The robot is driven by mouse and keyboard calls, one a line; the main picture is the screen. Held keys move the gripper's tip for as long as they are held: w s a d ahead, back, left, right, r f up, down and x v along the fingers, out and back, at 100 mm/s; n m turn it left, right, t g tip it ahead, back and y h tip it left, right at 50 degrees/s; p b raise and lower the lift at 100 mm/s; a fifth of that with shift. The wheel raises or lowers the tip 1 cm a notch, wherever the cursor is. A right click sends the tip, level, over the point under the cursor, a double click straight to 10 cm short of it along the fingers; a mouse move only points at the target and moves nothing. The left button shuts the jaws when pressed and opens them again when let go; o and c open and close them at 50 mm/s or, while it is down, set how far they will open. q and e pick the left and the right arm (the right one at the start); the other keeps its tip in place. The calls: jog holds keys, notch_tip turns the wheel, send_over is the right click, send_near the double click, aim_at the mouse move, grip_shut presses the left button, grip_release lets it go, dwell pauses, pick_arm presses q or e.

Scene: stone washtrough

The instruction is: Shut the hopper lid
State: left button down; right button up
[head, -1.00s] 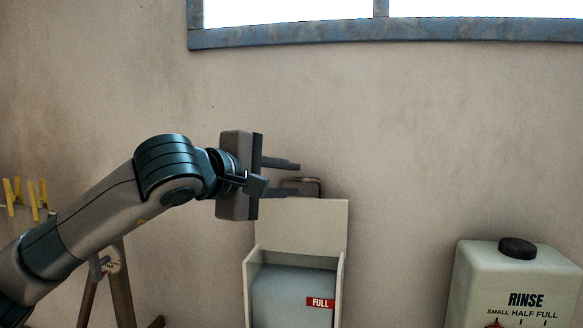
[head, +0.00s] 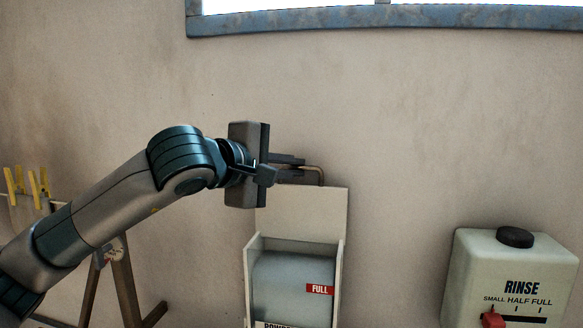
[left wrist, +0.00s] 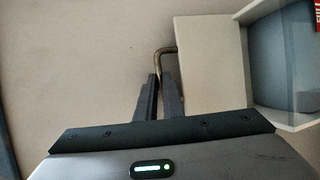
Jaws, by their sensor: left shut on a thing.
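The hopper (head: 339,285) is a pale box against the wall, open at the front, with a grey inside and a red FULL label. Its pale lid (head: 310,215) stands upright at the back, open. A brownish bar handle (head: 319,171) sticks out at the lid's top edge. The lid (left wrist: 207,80) and bent handle (left wrist: 164,50) also show in the left wrist view. My left gripper (head: 303,168) is shut on the handle, fingers coming in from the left; the left wrist view shows its fingertips (left wrist: 161,80) around the bar. My right gripper is not in view.
A white RINSE container (head: 505,275) with a black cap stands to the right. A wooden stand (head: 123,285) and yellow pegs (head: 38,187) are at the left. A blue window frame (head: 390,20) is above. The wall between lid and RINSE container is clear.

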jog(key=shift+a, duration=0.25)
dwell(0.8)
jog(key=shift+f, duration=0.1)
